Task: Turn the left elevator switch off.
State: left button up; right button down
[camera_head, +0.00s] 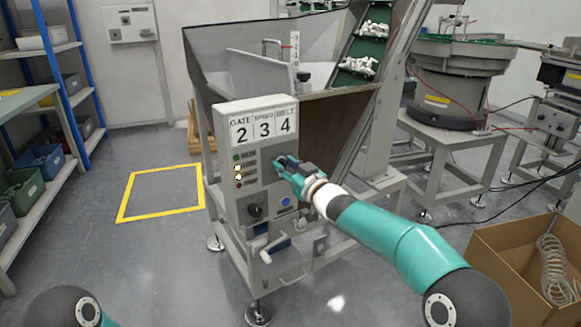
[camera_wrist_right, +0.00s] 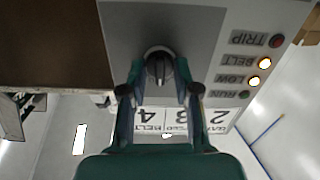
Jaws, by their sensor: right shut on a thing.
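The elevator's grey control box (camera_head: 225,180) stands in the middle of the head view, under a sign reading GATE 2, SPEED 3, BELT 4. My right gripper (camera_head: 284,166) is at the upper right of its face, shut on a black rotary switch. The right wrist view shows the switch (camera_wrist_right: 159,66) between the two fingers of the gripper (camera_wrist_right: 159,82), its grip bar in line with the fingers. In the head view the gripper hides this switch. The BELT lamp (camera_wrist_right: 264,63) and LOW lamp (camera_wrist_right: 253,80) are lit; RUN and TRIP look dark. My left gripper is out of view.
A second black knob (camera_head: 255,210) and a blue button (camera_head: 286,201) sit lower on the box. The hopper (camera_head: 215,62) and inclined belt (camera_head: 366,45) rise behind. A bowl feeder (camera_head: 450,85) and cardboard box (camera_head: 510,262) are right. Floor at left is clear.

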jog(key=n+b, duration=0.2)
jog(key=n, duration=0.5)
jog(key=shift+d+r+n, duration=0.1)
jog(key=shift+r+n, duration=0.05)
jog(key=shift+n, duration=0.15)
dwell(0.3)
jog(key=c, duration=1)
grip_release()
jog(key=shift+w, duration=0.1)
jog(key=shift+o, duration=0.6)
jog(key=shift+f+n, duration=0.2)
jog(key=shift+n, duration=0.1)
